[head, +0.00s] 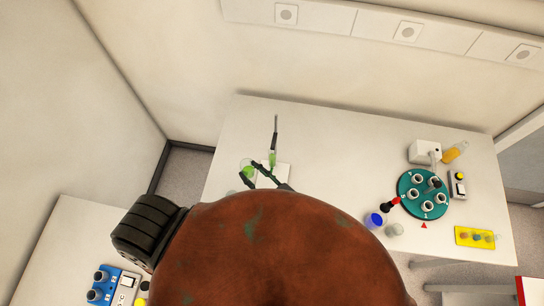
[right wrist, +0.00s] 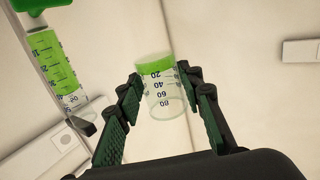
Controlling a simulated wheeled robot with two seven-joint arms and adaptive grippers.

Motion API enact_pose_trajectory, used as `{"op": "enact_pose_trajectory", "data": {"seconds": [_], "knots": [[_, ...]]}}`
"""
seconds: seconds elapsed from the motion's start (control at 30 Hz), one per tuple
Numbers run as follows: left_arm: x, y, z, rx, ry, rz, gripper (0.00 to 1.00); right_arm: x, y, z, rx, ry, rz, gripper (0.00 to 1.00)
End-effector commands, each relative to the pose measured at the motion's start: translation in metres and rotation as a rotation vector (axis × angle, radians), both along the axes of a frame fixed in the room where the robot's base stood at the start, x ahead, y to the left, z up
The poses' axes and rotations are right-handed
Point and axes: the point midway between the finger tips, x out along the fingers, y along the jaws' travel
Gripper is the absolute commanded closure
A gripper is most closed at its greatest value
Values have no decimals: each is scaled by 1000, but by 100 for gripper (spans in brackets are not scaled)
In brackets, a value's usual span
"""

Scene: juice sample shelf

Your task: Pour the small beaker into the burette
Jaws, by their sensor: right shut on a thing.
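My right gripper (head: 257,179) is shut on the small beaker (head: 247,172), a clear cup with green liquid, above the left part of the table. In the right wrist view, the beaker (right wrist: 160,92) is between the two green-padded fingers (right wrist: 163,105); its green band is at the picture's upper end and its scale is legible. The burette (head: 272,158) stands just right of the beaker in the head view, with green in it. In the right wrist view, the burette (right wrist: 52,75) is a graduated tube with green inside, apart from the beaker. My left gripper is out of view.
A white plate (head: 284,180) lies beneath the burette. To the right are a teal carousel (head: 409,207) with several holders, a blue-filled cup (head: 374,220), an orange bottle (head: 454,152) and a yellow rack (head: 464,237). The table (head: 330,140) is clear between burette and carousel.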

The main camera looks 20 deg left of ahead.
Motion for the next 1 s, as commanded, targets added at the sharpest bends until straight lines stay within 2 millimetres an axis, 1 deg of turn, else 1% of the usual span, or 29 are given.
{"op": "enact_pose_trajectory", "data": {"seconds": [0.1, 0.23, 0.63, 1.0], "knots": [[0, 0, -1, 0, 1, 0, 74, -1, 0, -2, 1, 4, 0, 92], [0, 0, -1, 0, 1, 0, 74, -5, 3, 2, 3, 6, 1, 92], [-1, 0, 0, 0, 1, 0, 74, -33, 19, 27, 5, 8, 0, 92], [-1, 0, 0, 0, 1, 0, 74, -35, 20, 28, 3, 8, 0, 92]]}}
